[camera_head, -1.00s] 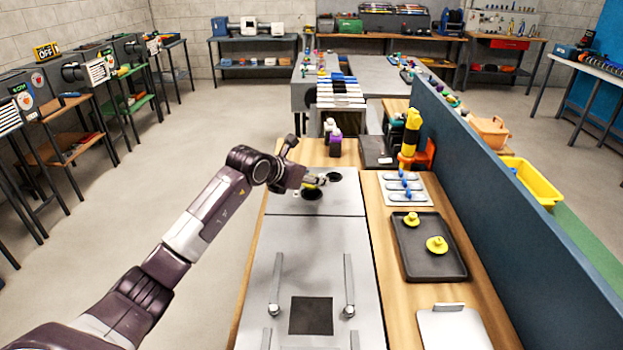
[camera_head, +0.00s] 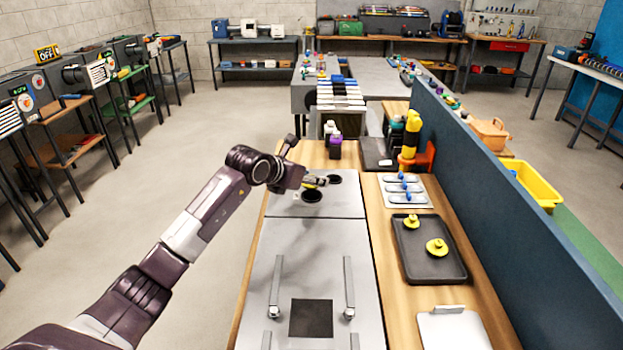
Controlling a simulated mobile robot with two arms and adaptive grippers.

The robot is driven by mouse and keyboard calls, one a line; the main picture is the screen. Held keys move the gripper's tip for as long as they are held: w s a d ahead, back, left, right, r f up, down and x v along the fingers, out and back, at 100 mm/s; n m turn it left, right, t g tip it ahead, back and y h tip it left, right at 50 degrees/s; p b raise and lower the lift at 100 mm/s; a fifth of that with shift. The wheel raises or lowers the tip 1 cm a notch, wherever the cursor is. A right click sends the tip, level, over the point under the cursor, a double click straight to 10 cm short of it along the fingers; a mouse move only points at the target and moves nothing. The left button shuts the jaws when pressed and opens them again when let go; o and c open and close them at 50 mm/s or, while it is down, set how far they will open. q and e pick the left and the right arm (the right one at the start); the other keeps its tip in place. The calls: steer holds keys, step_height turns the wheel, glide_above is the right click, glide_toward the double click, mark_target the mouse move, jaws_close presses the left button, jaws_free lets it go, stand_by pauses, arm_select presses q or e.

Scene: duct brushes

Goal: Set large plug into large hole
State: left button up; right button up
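Two yellow plugs lie in the dark tray (camera_head: 430,268) on the right of the bench: a smaller one (camera_head: 411,221) and a larger one (camera_head: 437,247). Two black round holes show in the grey panel (camera_head: 283,209) at the far end of the bench, a nearer one (camera_head: 311,196) and a farther one (camera_head: 335,179). My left gripper (camera_head: 320,181) is over the panel, close to both holes. Its fingers are small and point right; a little yellow shows at them. I cannot tell whether they hold anything. My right gripper is out of view.
A white board with blue-knobbed pieces (camera_head: 423,199) lies behind the tray. A yellow-black tool in an orange holder (camera_head: 411,135) and purple-white bottles (camera_head: 335,146) stand farther back. A tall blue divider (camera_head: 500,200) borders the right side.

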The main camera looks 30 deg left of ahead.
arm_select(q)
steer(key=o, duration=0.5)
steer(key=shift+s, duration=0.1)
steer(key=shift+p+v, duration=0.65)
steer(key=shift+v, duration=0.75)
steer(key=p+v, duration=0.1)
steer(key=v, duration=0.7)
